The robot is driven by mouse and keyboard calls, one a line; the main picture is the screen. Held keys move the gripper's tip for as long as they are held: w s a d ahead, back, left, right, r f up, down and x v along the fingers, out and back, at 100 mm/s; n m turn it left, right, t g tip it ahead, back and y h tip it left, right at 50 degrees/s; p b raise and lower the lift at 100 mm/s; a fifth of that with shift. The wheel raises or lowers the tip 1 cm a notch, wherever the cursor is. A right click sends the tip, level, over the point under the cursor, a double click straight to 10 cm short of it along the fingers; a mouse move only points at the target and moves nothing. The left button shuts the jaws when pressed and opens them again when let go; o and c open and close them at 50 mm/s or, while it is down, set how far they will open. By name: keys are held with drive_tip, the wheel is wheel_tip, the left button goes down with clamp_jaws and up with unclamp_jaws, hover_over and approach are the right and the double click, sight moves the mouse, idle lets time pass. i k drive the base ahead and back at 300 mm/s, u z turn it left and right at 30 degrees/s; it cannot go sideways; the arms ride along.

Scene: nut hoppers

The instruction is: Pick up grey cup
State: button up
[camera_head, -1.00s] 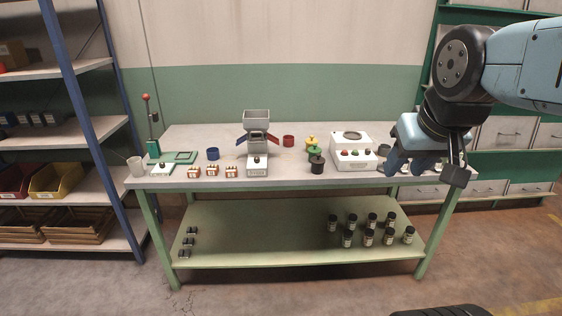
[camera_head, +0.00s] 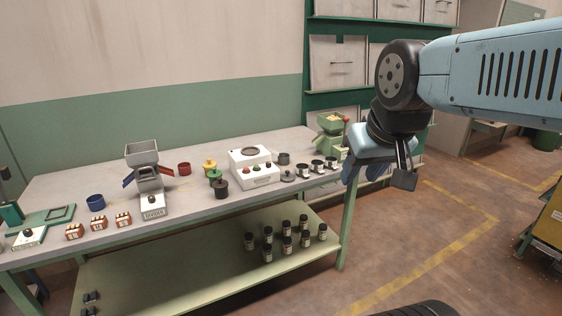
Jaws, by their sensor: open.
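A small dark grey cup (camera_head: 284,158) stands upright on the grey bench top (camera_head: 205,204), just right of the white box with coloured buttons. My gripper (camera_head: 363,172) hangs at the end of the blue arm, to the right of the cup and apart from it, in front of the bench's right end. It is open, and I see nothing held in it. The fingers are partly hidden by the wrist and by each other.
The white button box (camera_head: 252,168), a grey hopper (camera_head: 143,160), a blue cup (camera_head: 96,202), a red cup (camera_head: 184,168) and a green hopper (camera_head: 331,125) stand on the bench. Several jars line its right front edge. Open floor (camera_head: 410,240) lies to the right.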

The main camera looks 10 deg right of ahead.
sight(284, 159)
drive_tip(key=u, duration=0.3)
drive_tip(key=i, duration=1.7)
drive_tip(key=z, duration=0.5)
